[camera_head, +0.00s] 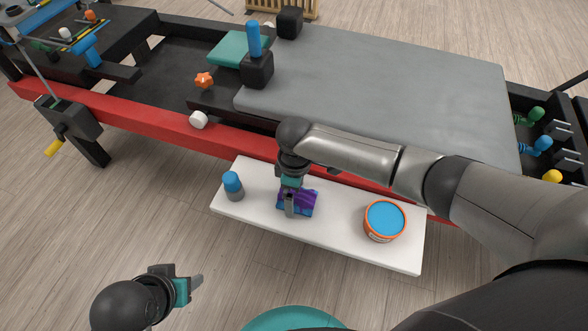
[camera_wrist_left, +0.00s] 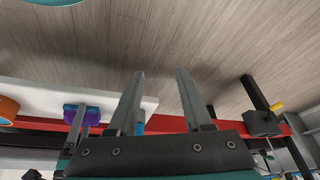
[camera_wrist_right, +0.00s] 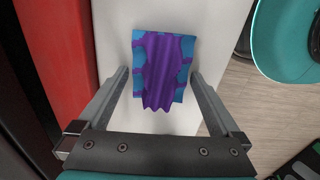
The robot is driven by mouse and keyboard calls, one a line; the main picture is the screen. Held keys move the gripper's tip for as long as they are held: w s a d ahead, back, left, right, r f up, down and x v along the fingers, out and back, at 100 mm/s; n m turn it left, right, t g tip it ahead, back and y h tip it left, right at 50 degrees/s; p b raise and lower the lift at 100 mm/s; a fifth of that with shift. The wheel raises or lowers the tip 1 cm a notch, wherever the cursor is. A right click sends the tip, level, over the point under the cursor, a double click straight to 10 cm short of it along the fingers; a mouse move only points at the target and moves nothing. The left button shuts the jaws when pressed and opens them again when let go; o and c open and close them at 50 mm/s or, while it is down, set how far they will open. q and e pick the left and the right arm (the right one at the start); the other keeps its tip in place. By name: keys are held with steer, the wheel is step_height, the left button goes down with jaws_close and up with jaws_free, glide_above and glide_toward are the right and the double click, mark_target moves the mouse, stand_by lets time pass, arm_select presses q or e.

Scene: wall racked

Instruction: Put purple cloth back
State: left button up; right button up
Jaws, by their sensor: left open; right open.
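The purple cloth (camera_head: 302,201), purple with blue patches, lies on a white board (camera_head: 340,232) in the head view. In the right wrist view the cloth (camera_wrist_right: 163,70) lies between and a little beyond the fingers, with bare board around it. My right gripper (camera_head: 290,205) is open above the cloth and hides part of it; its fingers (camera_wrist_right: 160,78) stand on either side. My left gripper (camera_head: 196,285) is open and empty over the floor, away from the board. The left wrist view shows its spread fingers (camera_wrist_left: 160,75), with the cloth (camera_wrist_left: 80,114) small at the left.
On the board, a blue-capped grey bottle (camera_head: 233,187) stands left of the cloth and an orange tub with blue top (camera_head: 385,219) stands right. A red rail (camera_head: 150,112) edges the bench behind. Floor at the left front is clear.

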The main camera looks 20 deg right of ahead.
steer(key=shift+f+b, duration=0.1)
steer(key=shift+b, duration=0.3)
steer(key=r+p, duration=0.4)
steer(key=r, duration=0.1)
steer(key=shift+w+a+r, duration=0.15)
steer(key=shift+w+r, duration=0.05)
steer(key=shift+r, duration=0.1)
arm_select(q)
steer(key=s+a+f+g+p, duration=0.1)
steer(key=s+f+p, duration=0.1)
steer(key=f, duration=0.6)
steer(key=s+a+f+g+p, duration=0.1)
steer(key=s+a+f+p, duration=0.1)
steer(key=f, duration=0.5)
steer(key=shift+s+f+p, duration=0.35)
steer(key=shift+s+p, duration=0.4)
steer(key=shift+s, duration=0.45)
arm_select(e)
step_height(320, 180, up, 10)
arm_select(q)
steer(key=shift+y, duration=0.3)
